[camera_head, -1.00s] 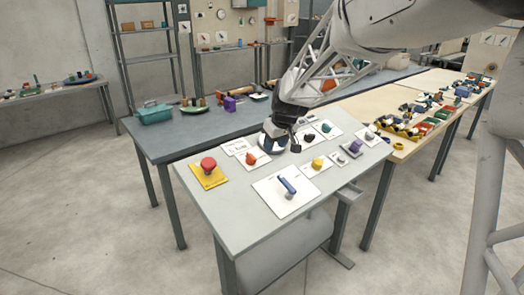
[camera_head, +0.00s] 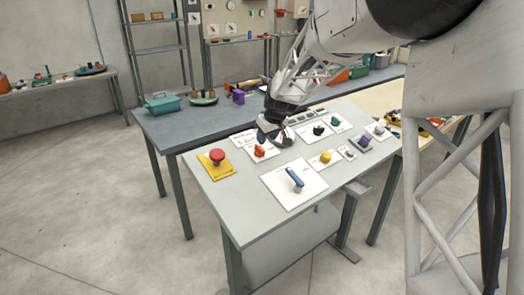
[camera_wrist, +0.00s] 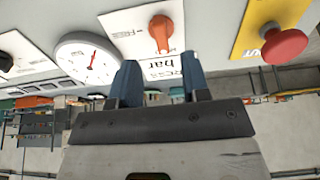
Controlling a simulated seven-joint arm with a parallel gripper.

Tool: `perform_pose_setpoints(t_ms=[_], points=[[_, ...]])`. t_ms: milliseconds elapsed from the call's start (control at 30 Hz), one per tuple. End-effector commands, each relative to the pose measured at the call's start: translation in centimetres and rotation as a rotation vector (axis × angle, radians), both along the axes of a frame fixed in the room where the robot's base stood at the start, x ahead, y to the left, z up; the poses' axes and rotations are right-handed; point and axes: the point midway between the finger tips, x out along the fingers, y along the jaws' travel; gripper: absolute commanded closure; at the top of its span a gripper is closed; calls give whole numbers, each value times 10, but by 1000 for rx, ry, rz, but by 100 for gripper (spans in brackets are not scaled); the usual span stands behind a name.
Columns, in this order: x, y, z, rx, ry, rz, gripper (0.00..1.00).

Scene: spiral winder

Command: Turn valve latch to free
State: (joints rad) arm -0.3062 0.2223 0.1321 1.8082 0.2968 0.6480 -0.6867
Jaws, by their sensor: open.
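Several controls sit on a grey panel table (camera_head: 240,215). None carries a label that I can read as the valve latch. A blue lever (camera_head: 295,180) stands on a white plate near the front. An orange knob (camera_head: 260,150) on a small white plate is at the back left; it also shows in the wrist view (camera_wrist: 160,33). My gripper (camera_head: 268,138) hangs just above the panel's back edge, beside the orange knob. In the wrist view its two blue fingers (camera_wrist: 160,82) are apart with nothing between them. The gripper covers part of the panel behind it.
A red button (camera_head: 217,156) on a yellow plate is at the left. A yellow knob (camera_head: 325,157), purple knob (camera_head: 364,141), black knob (camera_head: 318,130) and green knob (camera_head: 336,121) stand to the right. A white dial gauge (camera_wrist: 88,60) shows beside the orange knob.

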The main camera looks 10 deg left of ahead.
Motion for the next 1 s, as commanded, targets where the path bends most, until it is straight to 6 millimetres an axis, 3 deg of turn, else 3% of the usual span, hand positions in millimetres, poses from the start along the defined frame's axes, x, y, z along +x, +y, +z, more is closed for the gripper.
perform_pose_setpoints(t_ms=[700,1000], points=[[17,18,-60,0,1,0,57],[20,21,-71,0,0,0,57]])
